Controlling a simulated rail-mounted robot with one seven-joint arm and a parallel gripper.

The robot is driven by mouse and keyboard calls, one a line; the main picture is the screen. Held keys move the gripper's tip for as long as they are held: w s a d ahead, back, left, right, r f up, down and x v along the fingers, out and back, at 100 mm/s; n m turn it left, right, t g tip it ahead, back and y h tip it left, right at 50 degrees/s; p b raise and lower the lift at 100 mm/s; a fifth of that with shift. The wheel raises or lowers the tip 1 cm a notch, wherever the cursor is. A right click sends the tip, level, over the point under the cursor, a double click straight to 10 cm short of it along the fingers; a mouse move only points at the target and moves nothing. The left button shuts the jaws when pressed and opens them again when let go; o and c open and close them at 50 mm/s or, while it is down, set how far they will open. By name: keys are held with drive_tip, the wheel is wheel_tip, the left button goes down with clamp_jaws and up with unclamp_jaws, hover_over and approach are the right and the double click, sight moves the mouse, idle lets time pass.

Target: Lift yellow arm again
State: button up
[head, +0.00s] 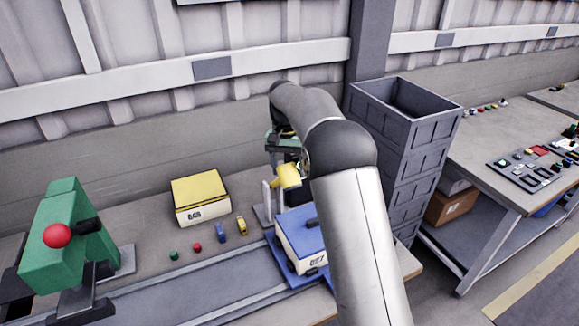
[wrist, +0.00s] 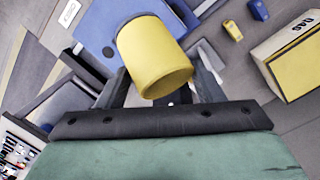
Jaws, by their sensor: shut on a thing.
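The yellow arm shows in the head view (head: 287,176) as a short yellow cylinder, held up above the bench beside the blue box. In the wrist view the yellow arm (wrist: 153,62) fills the space between the fingers. My gripper (wrist: 160,88) is shut on it, with a dark finger on either side. In the head view my arm hides most of the gripper. A grey bracket (head: 266,200) stands under and to the left of the yellow arm.
A blue box (head: 300,240) sits on a blue tray close below. A yellow box (head: 201,197) and several small coloured pieces lie to the left. A green fixture with a red ball (head: 57,236) stands at far left. Stacked grey crates (head: 395,150) rise close to my arm's right.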

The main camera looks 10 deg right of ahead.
drive_tip(key=shift+s+a+f, duration=0.1)
drive_tip(key=shift+a+f, duration=0.05)
drive_tip(key=shift+a, duration=0.45)
drive_tip(key=o, duration=1.1)
drive_tip(key=shift+a, duration=0.15)
drive_tip(key=shift+d, duration=0.2)
drive_tip(key=shift+r, duration=0.2)
drive_tip(key=r, duration=0.4)
drive_tip(key=w+r, duration=0.1)
drive_tip(key=r, duration=0.6)
drive_tip(key=shift+w+r, duration=0.25)
drive_tip(key=shift+r, duration=0.15)
